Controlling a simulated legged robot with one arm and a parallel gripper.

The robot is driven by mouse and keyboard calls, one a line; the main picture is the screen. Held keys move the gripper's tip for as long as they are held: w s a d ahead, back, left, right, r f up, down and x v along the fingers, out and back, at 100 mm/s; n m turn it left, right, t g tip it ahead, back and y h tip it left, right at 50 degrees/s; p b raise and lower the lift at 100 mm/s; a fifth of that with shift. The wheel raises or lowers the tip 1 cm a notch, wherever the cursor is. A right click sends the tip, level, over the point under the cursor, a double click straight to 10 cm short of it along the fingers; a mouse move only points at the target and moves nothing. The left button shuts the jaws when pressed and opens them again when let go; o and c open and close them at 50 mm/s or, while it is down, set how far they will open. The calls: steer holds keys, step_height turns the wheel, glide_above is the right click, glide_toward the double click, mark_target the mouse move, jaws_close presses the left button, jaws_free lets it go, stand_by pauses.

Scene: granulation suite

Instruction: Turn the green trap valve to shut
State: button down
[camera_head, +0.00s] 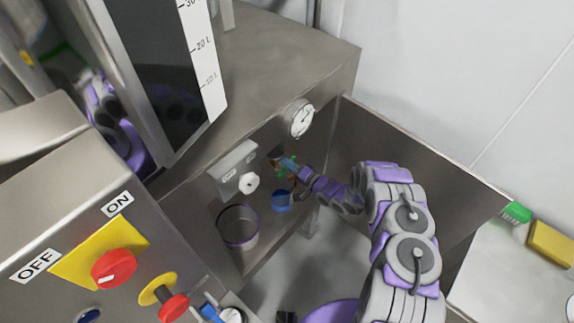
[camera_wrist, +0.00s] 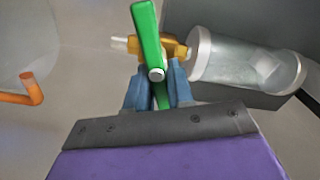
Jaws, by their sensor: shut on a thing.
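The green trap valve handle (camera_wrist: 148,38) is in the middle of the wrist view, on a brass valve body (camera_wrist: 170,47) with a pale bolt at its pivot. My gripper (camera_wrist: 157,92) is shut on the lower part of the green handle, one blue finger on each side. The handle's upper end sticks out beyond the fingers, leaning slightly left. In the head view my gripper (camera_head: 290,163) reaches into the steel recess, and a bit of the green handle (camera_head: 283,174) shows beside it. Most of the valve is hidden there.
A clear cylinder (camera_wrist: 245,60) joins the valve's right side. An orange hooked rod (camera_wrist: 25,92) is at left. A control panel with a red knob (camera_head: 114,269) stands front left.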

steer(key=shift+d+f+m, duration=0.15)
steer(key=shift+f+m, duration=0.15)
steer(key=shift+m, duration=0.8)
steer(key=shift+d+f+m, duration=0.15)
steer(key=shift+f+m, duration=0.1)
steer(key=shift+m, duration=0.85)
steer(key=shift+b, duration=0.3)
steer(key=c, duration=1.1)
jaws_free()
steer(key=shift+w+d, duration=0.1)
steer(key=shift+r, duration=0.1)
steer(key=shift+p+v, duration=1.25)
steer(key=shift+v, duration=7.45)
